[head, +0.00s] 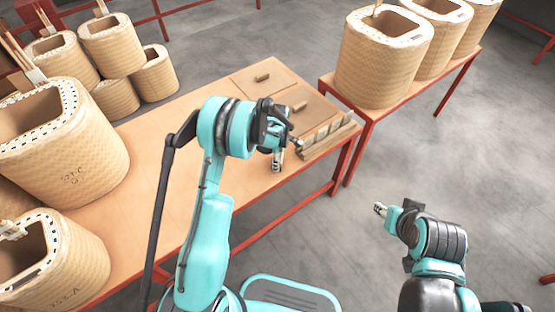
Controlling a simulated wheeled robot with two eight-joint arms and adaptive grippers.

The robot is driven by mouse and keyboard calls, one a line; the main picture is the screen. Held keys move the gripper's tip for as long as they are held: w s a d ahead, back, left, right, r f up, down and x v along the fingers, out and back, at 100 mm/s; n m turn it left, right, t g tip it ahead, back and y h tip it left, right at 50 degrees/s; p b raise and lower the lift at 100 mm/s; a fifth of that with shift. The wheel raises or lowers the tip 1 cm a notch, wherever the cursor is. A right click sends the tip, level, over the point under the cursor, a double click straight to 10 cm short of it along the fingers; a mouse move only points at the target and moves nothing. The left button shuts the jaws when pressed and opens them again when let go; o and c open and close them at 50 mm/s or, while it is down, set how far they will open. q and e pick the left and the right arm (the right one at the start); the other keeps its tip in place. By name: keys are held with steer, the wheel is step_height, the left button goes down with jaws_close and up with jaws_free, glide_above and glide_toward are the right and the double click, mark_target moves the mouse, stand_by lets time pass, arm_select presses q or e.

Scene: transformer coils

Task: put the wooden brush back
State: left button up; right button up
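My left gripper (287,151) is over the front part of the wooden table (160,140), beside the slotted wooden holder (328,137) at its right end. Its fingertips look apart, with nothing visible between them. Two small wooden pieces lie on flat boards behind it, one farther back (262,77) and one nearer (300,107). I cannot tell whether either is the wooden brush. My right gripper (380,210) is off the table, over the floor at the right. It looks empty, but its finger opening is too small to read.
Large tan coils, one at the left front (95,140), crowd the table's left end. Wooden handles stick up from some left coils. More coils (385,65) stand on a red-framed table at the right. Grey floor at the right is free.

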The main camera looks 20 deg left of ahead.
arm_select(q)
steer(key=shift+f, duration=0.25)
steer(key=o, duration=1.1)
steer(key=shift+r, duration=0.1)
